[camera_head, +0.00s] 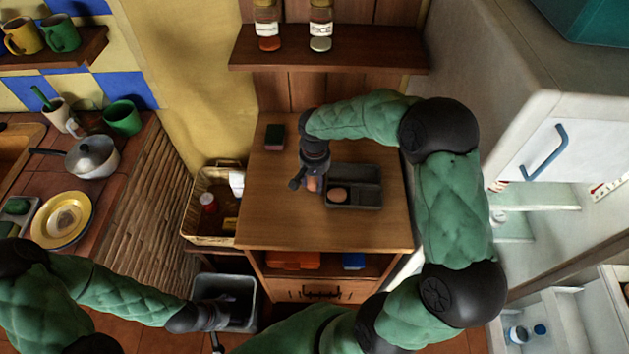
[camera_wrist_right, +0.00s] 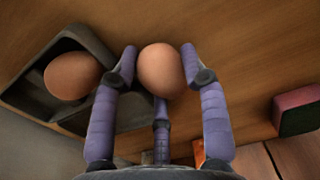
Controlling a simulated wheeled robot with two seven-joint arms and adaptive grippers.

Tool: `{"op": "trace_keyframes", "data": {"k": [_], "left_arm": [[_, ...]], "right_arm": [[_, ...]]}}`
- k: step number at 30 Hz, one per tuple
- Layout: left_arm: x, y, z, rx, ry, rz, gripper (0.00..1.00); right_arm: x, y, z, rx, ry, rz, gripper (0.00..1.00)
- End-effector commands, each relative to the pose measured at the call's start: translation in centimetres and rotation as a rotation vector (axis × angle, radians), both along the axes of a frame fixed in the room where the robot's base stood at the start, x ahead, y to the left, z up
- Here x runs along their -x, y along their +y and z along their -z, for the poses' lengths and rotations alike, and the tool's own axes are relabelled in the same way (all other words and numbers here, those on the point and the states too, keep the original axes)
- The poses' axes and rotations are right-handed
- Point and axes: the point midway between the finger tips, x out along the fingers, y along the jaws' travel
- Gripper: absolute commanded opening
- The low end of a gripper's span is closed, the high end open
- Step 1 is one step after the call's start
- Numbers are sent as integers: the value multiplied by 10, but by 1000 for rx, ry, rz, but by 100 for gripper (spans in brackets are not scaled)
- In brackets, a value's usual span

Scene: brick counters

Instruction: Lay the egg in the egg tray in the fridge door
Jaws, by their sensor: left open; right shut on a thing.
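My right gripper (camera_head: 309,184) is shut on a brown egg (camera_wrist_right: 161,70), just left of a dark grey divided tray on the wooden counter. The egg also shows between the fingers in the head view (camera_head: 314,185). A second brown egg (camera_wrist_right: 72,75) lies in the dark tray (camera_head: 369,194). The fridge (camera_head: 560,120) stands at the right, with pale shelves visible. White door shelving (camera_head: 575,318) shows at the lower right; I cannot make out the egg tray there. My left gripper (camera_head: 236,314) is open and empty, low over a grey bin.
A dark green and red block (camera_head: 275,137) lies at the counter's back left. A wall shelf (camera_head: 330,52) with two jars overhangs the back. A wicker basket (camera_head: 213,205) and the grey bin (camera_head: 213,284) stand to the left. My right arm arches over the counter's right side.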

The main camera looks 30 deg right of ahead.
Motion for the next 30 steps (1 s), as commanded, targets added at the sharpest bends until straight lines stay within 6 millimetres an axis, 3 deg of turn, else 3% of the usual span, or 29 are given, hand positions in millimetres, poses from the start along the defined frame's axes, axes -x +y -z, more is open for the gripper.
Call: {"op": "trace_keyframes", "data": {"k": [5,11,23,30], "left_arm": [[0,0,-3,0,0,0,72],[0,0,-10,0,0,0,72],[0,0,-29,0,0,0,72],[0,0,-36,0,0,0,72]], "right_arm": [[-1,0,-10,1,-3,0,29],[0,1,-36,0,-4,-1,29],[45,28,-96,1,-3,-3,29],[82,51,-113,0,-2,-3,29]]}}
